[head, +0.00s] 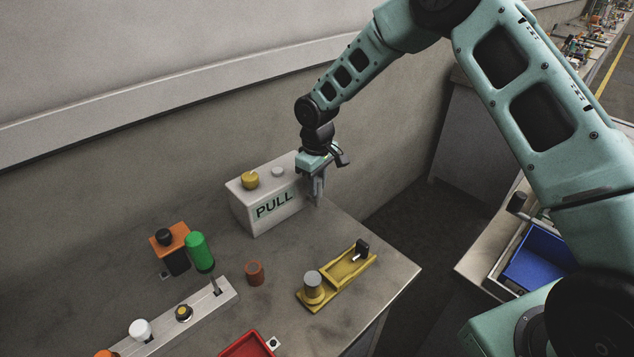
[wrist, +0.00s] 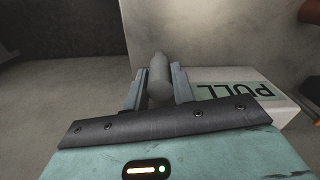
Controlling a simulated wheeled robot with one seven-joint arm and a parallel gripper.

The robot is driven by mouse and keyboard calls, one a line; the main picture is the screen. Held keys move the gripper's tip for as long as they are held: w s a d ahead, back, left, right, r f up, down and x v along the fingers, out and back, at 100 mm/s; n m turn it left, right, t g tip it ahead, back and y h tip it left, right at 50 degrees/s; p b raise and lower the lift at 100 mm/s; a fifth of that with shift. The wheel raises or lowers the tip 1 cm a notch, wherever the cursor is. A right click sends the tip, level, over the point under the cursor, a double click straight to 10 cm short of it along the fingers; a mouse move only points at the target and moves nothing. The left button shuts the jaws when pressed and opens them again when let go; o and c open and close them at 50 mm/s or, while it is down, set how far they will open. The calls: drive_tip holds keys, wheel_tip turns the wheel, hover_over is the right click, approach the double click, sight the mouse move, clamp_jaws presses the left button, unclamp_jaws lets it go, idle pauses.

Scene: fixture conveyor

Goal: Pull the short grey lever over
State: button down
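The short grey lever (wrist: 158,78) shows in the wrist view as a rounded grey post beside the white box marked PULL (head: 264,212). The box also shows at the right of the wrist view (wrist: 235,78). My gripper (head: 316,194) points down at the right end of the box in the head view.
A yellow knob (head: 250,180) and grey button top the box. A yellow fixture (head: 345,272) stands at the front right. A wall rises behind; the table edge is right.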

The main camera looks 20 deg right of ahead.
sight(313, 200)
drive_tip(key=shift+a, duration=0.1)
drive_tip(key=a+h+b, duration=0.1)
drive_tip(key=b, duration=0.1)
drive_tip(key=a+t+h+b, duration=0.1)
drive_tip(key=b, duration=0.2)
drive_tip(key=shift+s+f+h, duration=0.3)
drive_tip(key=shift+s+f, duration=0.1)
drive_tip(key=h+b, duration=0.1)
drive_tip(key=b, duration=0.1)
drive_tip(key=a+t+h+b, duration=0.1)
drive_tip(key=b, duration=0.1)
drive_tip(key=shift+s+a+f, duration=0.15)
drive_tip(key=shift+s+f, duration=0.05)
drive_tip(key=shift+s, duration=0.1)
drive_tip(key=shift+s+a+f+t+h+b, duration=0.15)
drive_tip(key=shift+t+h+b, duration=0.1)
drive_tip(key=shift+h+b, duration=0.2)
drive_tip(key=shift+a+r+t+h+b, duration=0.1)
drive_tip(key=shift+t+h+b, duration=0.15)
drive_tip(key=shift+h+b, duration=0.2)
drive_tip(key=c, duration=1.2)
unclamp_jaws()
drive_tip(key=shift+o, duration=0.2)
drive_tip(key=shift+a, duration=0.1)
drive_tip(key=b+v, duration=0.1)
drive_tip(key=v, duration=1.6)
